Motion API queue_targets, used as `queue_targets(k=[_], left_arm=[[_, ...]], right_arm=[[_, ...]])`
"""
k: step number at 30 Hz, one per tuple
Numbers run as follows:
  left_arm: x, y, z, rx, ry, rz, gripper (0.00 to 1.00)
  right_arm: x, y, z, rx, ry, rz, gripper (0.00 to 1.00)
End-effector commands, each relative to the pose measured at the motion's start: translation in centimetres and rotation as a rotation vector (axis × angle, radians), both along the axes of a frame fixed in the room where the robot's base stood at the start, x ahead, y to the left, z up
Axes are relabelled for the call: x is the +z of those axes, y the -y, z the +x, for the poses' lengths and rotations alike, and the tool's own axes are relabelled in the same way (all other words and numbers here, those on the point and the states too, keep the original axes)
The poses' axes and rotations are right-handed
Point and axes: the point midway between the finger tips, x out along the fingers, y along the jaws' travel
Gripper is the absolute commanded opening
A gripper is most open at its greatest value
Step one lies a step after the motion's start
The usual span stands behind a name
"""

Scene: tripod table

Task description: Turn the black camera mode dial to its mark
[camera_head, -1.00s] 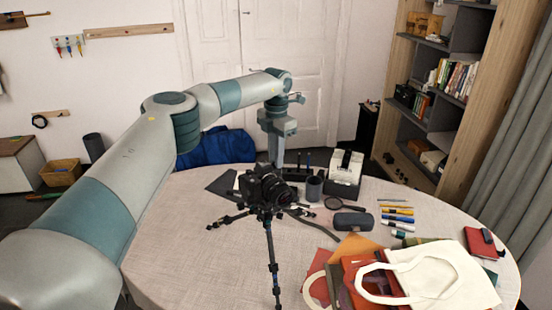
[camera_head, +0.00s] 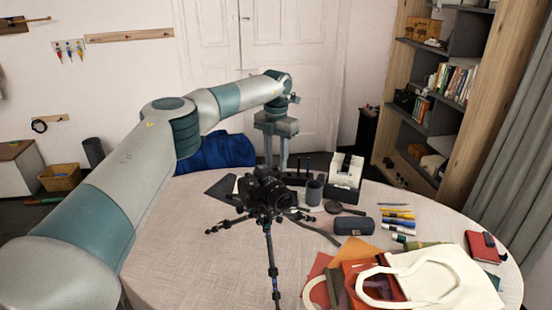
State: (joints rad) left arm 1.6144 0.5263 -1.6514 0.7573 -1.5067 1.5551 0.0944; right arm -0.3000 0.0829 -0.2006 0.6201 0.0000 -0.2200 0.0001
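The black camera (camera_head: 266,190) sits on a small black tripod (camera_head: 270,245) on the round table, near its middle. Its mode dial is too small to make out. My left arm comes in from the left, and its gripper (camera_head: 276,162) points down just above and behind the camera. Its two fingers show apart with a gap between them, and nothing is seen held. The fingertips are close to the camera's top; I cannot tell whether they touch it. My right gripper is not in view.
The pale table (camera_head: 190,240) is clear at the left. Behind the camera stand a dark cup (camera_head: 314,192) and a white-topped black box (camera_head: 344,175). At right are a dark case (camera_head: 353,224), pens (camera_head: 398,215), a red notebook (camera_head: 484,246) and a cream bag (camera_head: 440,275).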

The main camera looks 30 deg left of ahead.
Motion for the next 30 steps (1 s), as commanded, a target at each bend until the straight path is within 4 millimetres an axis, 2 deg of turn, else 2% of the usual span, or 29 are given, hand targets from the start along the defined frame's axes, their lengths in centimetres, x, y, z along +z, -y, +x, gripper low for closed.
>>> queue_targets(k=[11,22,24,30], left_arm=[[0.0,0.0,0.0,-0.090,-0.001,0.000,0.33],[0.2,0.0,-0.1,-0.391,-0.003,0.003,0.33],[1.0,0.0,0.0,-0.389,0.000,0.002,0.33],[4.3,0.1,0.0,-0.387,0.001,0.002,0.33]], right_arm=[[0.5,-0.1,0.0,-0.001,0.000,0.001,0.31],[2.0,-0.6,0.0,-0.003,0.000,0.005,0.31],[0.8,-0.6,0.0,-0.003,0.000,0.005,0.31],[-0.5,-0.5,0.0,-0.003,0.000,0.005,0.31]])
